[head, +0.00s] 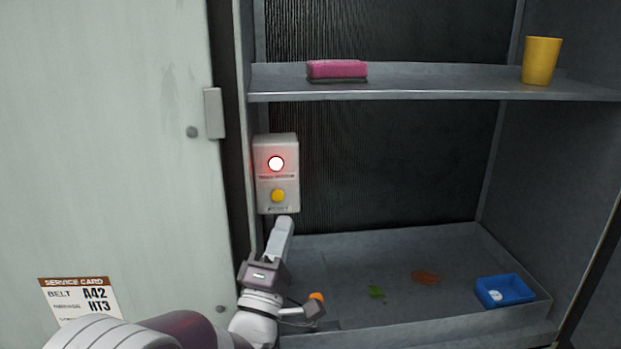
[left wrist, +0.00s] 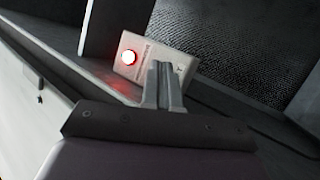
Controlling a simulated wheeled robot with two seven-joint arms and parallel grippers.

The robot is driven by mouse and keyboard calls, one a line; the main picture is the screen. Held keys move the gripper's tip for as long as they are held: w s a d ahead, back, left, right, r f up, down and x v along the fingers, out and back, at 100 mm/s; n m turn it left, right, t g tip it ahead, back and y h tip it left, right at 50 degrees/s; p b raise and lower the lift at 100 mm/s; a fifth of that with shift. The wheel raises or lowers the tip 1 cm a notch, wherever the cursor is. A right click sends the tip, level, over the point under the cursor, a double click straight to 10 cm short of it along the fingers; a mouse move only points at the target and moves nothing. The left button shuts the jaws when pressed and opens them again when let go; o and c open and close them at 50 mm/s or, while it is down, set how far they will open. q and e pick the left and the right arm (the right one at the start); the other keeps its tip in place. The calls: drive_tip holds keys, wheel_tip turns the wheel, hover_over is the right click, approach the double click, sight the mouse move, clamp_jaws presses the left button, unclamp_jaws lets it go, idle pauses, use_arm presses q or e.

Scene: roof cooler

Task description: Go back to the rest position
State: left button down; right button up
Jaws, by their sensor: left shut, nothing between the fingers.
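My left gripper (head: 284,226) is just below the control box (head: 287,146) on the cooler's left inner wall. Its fingers are closed together and hold nothing. The box is pale, with a red-glowing lamp (head: 276,163) above a yellow button (head: 278,195). In the left wrist view the shut fingers (left wrist: 163,68) point up at the box (left wrist: 150,52) and cover part of it, and the lamp (left wrist: 128,57) shows lit red. The yellow button is hidden there behind the fingers. Whether the fingertips touch the box I cannot tell. My right gripper is not in view.
A shelf (head: 430,94) above holds a pink sponge (head: 337,69) and a yellow cup (head: 541,60). The lower tray has green bits (head: 376,291), an orange-brown patch (head: 425,277) and a blue container (head: 505,290). An open door (head: 110,150) stands at left with a service card (head: 80,298).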

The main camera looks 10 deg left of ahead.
use_arm(q)
drive_tip(key=s+a+f+m+g+y, duration=0.1)
drive_tip(key=s+f+m+g, duration=0.1)
drive_tip(key=f+m+g, duration=0.7)
drive_tip(key=s+f+m+g+y, duration=0.15)
drive_tip(key=f+g, duration=0.25)
drive_tip(key=f, duration=0.8)
drive_tip(key=s+a+f+m+g, duration=0.1)
drive_tip(key=s+f+m+g, duration=0.1)
drive_tip(key=s+g, duration=0.3)
drive_tip(key=s+a+f+m+g, duration=0.2)
drive_tip(key=s+f+m+g, duration=0.1)
drive_tip(key=s, duration=0.8)
drive_tip(key=shift+s+a+f+m+g, duration=0.2)
drive_tip(key=shift+m+g, duration=0.35)
drive_tip(key=shift+g, duration=0.45)
drive_tip(key=shift+y, duration=0.25)
drive_tip(key=shift+s+r, duration=0.1)
